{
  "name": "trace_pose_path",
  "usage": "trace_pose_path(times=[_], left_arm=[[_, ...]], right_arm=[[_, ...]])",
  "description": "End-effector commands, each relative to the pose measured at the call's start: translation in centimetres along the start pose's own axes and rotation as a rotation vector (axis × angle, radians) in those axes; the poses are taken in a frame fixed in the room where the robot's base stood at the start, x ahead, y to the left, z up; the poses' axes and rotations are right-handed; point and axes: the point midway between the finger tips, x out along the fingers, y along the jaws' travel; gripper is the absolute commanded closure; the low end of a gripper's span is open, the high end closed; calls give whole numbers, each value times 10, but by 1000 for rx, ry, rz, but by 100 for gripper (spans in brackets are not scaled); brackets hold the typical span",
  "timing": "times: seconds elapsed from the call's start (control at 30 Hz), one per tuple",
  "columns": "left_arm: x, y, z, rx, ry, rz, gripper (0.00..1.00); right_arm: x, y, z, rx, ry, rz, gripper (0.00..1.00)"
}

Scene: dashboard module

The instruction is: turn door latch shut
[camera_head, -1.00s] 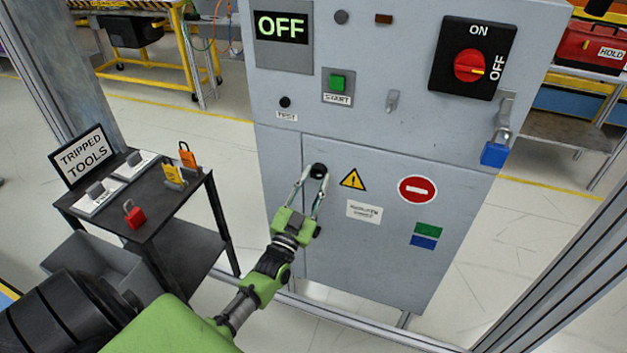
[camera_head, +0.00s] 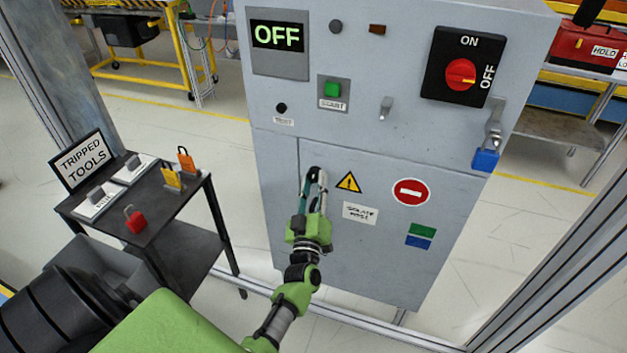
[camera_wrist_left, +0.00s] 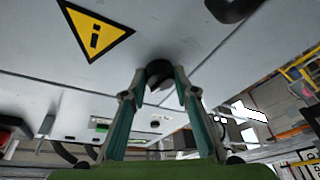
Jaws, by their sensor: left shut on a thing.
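The grey cabinet's lower door (camera_head: 365,255) sits flush with the cabinet front, as far as I can see. Its dark latch (camera_wrist_left: 159,72) is near the door's upper left corner. In the wrist view the latch lies between the fingertips. My left gripper (camera_head: 314,182) is shut on the latch, its fingers nearly upright in the head view. It also shows in the wrist view (camera_wrist_left: 158,85). The fingers hide much of the latch in the head view, so its exact angle is unclear. My right gripper is not in view.
The display (camera_head: 278,37) reads OFF. A red rotary switch (camera_head: 460,75) and a blue padlock (camera_head: 485,159) are on the cabinet's right. A black cart (camera_head: 150,215) with padlocks and a sign stands to the left. A metal frame rail (camera_head: 350,330) crosses low in front.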

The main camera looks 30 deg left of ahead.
Motion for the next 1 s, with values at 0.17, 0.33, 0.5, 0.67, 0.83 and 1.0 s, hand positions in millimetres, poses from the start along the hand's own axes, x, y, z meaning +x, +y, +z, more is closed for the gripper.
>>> trace_pose_path(times=[0.17,0.33,0.5,0.67,0.83,1.0], left_arm=[[0,2,-1,-100,-9,-36,94],[0,2,0,-161,-12,-57,94],[0,2,0,-190,-14,-67,94],[0,2,0,-199,-14,-70,94],[0,2,0,-200,-14,-70,94],[0,2,0,-200,-14,-70,62]], right_arm=[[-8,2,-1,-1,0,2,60],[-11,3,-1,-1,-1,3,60],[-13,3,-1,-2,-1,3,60],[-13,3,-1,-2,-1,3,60],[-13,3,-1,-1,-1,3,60],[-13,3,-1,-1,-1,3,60]])
